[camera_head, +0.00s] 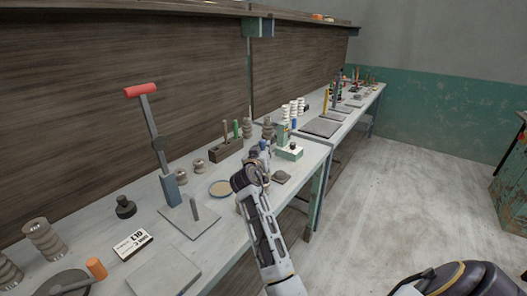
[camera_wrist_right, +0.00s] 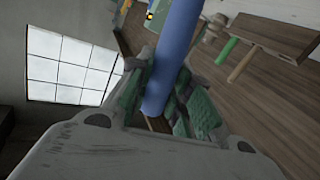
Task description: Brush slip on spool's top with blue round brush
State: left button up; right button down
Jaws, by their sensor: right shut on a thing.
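My right gripper (camera_head: 264,160) is over the workbench, and in the right wrist view its green-padded fingers (camera_wrist_right: 165,92) are shut on a blue round handle (camera_wrist_right: 174,45), which appears to be the blue brush. A little blue also shows at the gripper in the head view (camera_head: 264,145). The brush's bristles cannot be made out. Ribbed grey-brown spools stand on the bench: one at the left (camera_head: 42,238), small ones near the middle (camera_head: 198,168) and one behind the gripper (camera_head: 268,130). Which is the task's spool is unclear. A shallow dish with tan contents (camera_head: 220,188) lies left of the gripper. My left gripper is out of view.
A dark wooden block (camera_head: 226,150) holds upright handles, one green. A red-handled lever press (camera_head: 158,140), a black knob-topped weight (camera_head: 125,207), a white label card (camera_head: 132,244) and a green-and-white box (camera_head: 289,151) stand on the bench.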

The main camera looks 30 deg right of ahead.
aim_at(263, 140)
jog(key=shift+r, duration=0.15)
jog(key=shift+r+p, duration=1.85)
jog(key=shift+r, duration=1.05)
jog(key=shift+f, duration=0.15)
